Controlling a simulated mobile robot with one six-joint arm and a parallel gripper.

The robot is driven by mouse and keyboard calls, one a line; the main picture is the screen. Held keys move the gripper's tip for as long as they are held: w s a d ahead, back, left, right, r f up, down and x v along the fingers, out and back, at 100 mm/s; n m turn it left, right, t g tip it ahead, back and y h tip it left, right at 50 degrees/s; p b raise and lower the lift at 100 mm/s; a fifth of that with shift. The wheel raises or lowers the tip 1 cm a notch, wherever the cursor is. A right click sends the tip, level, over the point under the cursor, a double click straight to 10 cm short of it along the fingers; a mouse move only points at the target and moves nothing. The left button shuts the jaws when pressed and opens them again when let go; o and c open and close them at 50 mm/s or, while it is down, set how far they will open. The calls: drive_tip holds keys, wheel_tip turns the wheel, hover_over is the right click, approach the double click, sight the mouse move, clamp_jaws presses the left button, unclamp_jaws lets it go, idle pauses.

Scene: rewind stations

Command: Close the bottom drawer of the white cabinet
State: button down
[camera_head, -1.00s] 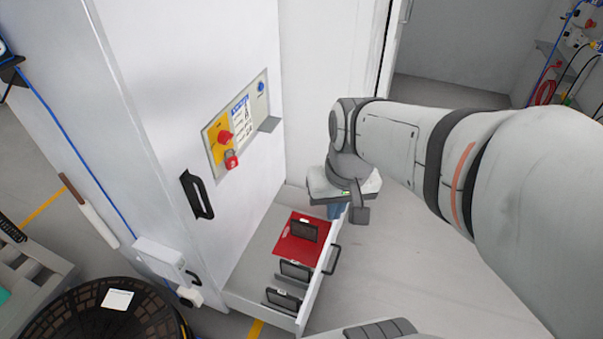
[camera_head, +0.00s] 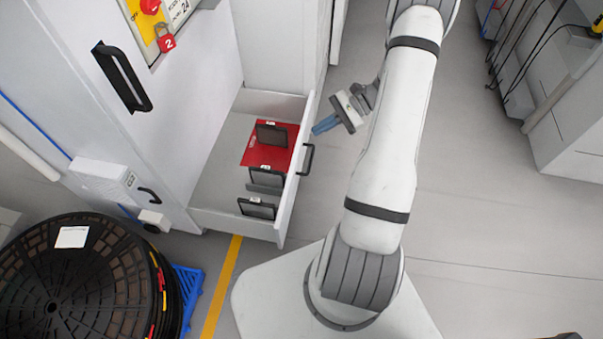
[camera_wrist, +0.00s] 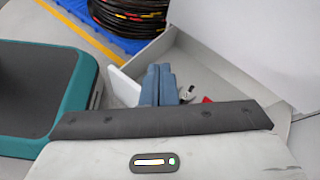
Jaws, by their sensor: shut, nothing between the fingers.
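The white cabinet (camera_head: 185,95) stands at the left in the head view. Its bottom drawer (camera_head: 285,205) is pulled out. It holds a red panel (camera_head: 257,150) and several dark framed pieces. A black handle (camera_head: 307,160) is on the drawer front. My gripper (camera_head: 316,130) has blue fingers, shut and empty, close to the outer face of the drawer front near its far end. I cannot tell whether they touch it. In the wrist view the fingers (camera_wrist: 160,80) overlap the open drawer (camera_wrist: 222,72), hiding part of its front.
A large black reel (camera_head: 75,285) on a blue pallet (camera_head: 190,290) stands left of the drawer. A red padlock (camera_head: 166,43) hangs on the cabinet's panel. Grey floor (camera_head: 480,210) is clear to the right. Equipment with cables (camera_head: 520,60) stands at the far right.

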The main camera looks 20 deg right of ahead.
drive_tip(key=d+f+m+t+y+b, duration=0.2)
drive_tip(key=d+f+m+t+b, duration=0.25)
drive_tip(key=f, duration=1.15)
drive_tip(key=m+t+b, duration=0.3)
drive_tip(key=m+t, duration=0.2)
approach(295, 166)
drive_tip(key=b+x, duration=0.1)
drive_tip(key=x, duration=0.2)
drive_tip(key=b+x, duration=0.1)
drive_tip(key=x, duration=0.1)
drive_tip(key=shift+w+a+f+b, duration=0.2)
drive_tip(key=shift+w+a+b, duration=0.05)
drive_tip(key=shift+a+b, duration=0.05)
drive_tip(key=shift+w+a+r, duration=0.1)
drive_tip(key=shift+w+a, duration=0.25)
drive_tip(key=shift+a, duration=0.1)
